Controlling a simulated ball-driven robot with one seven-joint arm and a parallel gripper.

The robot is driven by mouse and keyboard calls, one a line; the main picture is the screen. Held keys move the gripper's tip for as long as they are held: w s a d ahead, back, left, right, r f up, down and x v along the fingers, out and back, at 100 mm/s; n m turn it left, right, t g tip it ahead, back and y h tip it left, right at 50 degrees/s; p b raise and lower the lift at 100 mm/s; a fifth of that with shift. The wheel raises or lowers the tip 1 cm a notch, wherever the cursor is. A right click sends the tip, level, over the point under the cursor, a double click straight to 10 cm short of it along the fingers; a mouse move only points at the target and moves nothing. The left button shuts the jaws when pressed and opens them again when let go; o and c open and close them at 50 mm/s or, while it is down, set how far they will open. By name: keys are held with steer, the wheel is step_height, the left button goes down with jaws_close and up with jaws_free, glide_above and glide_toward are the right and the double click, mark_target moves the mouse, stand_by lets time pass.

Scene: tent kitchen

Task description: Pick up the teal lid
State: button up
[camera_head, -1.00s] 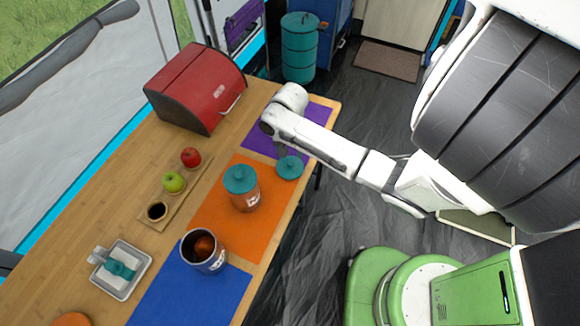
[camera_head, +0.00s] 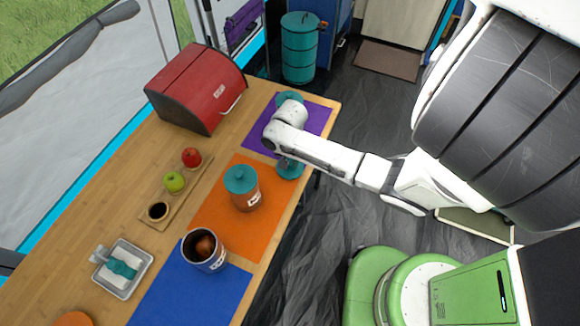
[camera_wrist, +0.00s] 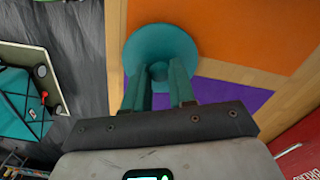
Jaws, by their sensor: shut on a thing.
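The teal lid (camera_wrist: 145,42) is round with a small knob and fills the upper middle of the wrist view. My gripper (camera_wrist: 159,78) is shut on its knob, with one finger on each side. In the head view the lid (camera_head: 290,171) shows by the table's right edge, below my wrist, which hides part of it and most of the gripper. I cannot tell whether the lid touches the table. A second teal lid (camera_head: 241,179) sits on a canister (camera_head: 246,201) on the orange mat. Another teal top (camera_head: 289,96) shows behind my wrist at the purple mat.
An open canister (camera_head: 212,262) stands on the blue mat (camera_head: 180,298). A red bread box (camera_head: 190,88), a board with apples (camera_head: 174,183) and a grey tray (camera_head: 121,286) are further left. The purple mat (camera_head: 318,117) has bare room on its right.

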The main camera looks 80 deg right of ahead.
jaws_close()
